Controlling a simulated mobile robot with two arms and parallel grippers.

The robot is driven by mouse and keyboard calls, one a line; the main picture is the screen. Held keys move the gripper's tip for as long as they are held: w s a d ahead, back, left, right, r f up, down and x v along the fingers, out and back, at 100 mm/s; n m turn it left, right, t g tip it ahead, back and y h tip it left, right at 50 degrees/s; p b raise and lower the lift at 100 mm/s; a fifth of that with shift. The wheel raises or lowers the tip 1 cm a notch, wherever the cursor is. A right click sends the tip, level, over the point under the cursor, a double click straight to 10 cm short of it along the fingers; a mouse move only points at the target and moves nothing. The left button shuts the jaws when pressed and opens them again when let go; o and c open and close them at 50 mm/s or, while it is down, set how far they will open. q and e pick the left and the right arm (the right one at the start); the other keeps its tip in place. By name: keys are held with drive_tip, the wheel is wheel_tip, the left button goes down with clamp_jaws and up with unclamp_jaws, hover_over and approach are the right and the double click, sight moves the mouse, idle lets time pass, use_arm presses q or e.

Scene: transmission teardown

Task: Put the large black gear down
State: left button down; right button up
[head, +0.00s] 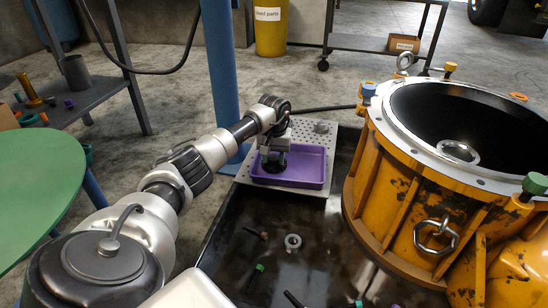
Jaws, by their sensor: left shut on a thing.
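My left gripper (273,153) reaches in from the left and points down over the left part of the purple tray (318,180). It is shut on the large black gear (274,166), which shows as a dark shape under the fingers. The gear is at the tray's left side. I cannot tell whether it touches the tray floor. The fingers and the arm hide part of it. My right gripper is not in view.
The purple tray sits on a perforated metal plate (322,135) beside a dark bench top (240,265) with a ring (293,241) and small bolts. A large orange housing (398,190) stands close on the right. A blue post (219,70) stands behind my arm. The tray's right half looks empty.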

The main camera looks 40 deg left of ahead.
sight(274, 158)
use_arm(q)
drive_tip(key=c, duration=0.7)
unclamp_jaws()
wheel_tip(274, 158, up, 12)
drive_tip(key=p, duration=0.7)
drive_tip(key=shift+p, duration=0.4)
drive_tip(key=shift+r, duration=0.1)
